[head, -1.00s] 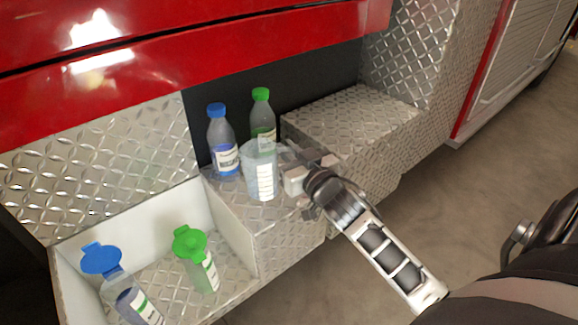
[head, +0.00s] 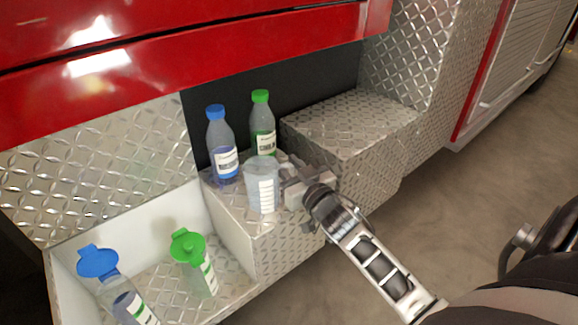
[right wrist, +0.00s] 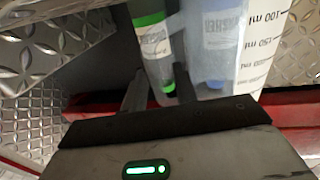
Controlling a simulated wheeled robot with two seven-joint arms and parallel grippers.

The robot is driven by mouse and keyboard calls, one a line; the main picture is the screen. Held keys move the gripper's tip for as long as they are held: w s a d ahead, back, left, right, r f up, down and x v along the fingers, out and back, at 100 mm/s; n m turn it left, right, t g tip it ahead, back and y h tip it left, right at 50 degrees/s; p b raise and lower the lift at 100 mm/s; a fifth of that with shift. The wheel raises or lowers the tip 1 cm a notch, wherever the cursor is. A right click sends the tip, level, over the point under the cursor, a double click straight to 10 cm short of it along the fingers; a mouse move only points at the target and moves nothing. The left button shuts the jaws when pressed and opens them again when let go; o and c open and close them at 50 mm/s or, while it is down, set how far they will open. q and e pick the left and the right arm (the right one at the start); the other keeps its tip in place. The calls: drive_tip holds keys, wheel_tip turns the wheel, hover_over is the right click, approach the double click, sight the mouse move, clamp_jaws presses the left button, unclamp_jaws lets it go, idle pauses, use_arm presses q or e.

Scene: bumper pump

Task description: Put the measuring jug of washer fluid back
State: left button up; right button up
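The measuring jug (head: 263,190), clear with a white scale, is upright over the diamond-plate step (head: 242,222); I cannot tell whether its base touches. In the right wrist view the jug's scale (right wrist: 262,40) shows at the right. My left gripper is out of view.
A blue-capped bottle (head: 222,150) and a green-capped bottle (head: 263,128) stand just behind the jug. A white-walled bin (head: 212,215) at lower left holds a blue-lidded jug (head: 118,292) and a green-lidded one (head: 196,265). A raised plate box (head: 350,125) stands at right.

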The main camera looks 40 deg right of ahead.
drive_tip(key=shift+r, duration=0.2)
drive_tip(key=shift+s+f, duration=0.1)
drive_tip(key=shift+s, duration=0.25)
drive_tip(key=s, duration=1.1)
drive_tip(key=shift+s+a, duration=0.15)
drive_tip(key=shift+a, duration=0.3)
drive_tip(key=o, duration=1.5)
drive_tip(key=shift+s, duration=0.1)
drive_tip(key=s+a, duration=0.1)
drive_tip(key=s, duration=1.4)
drive_tip(key=shift+s, duration=0.35)
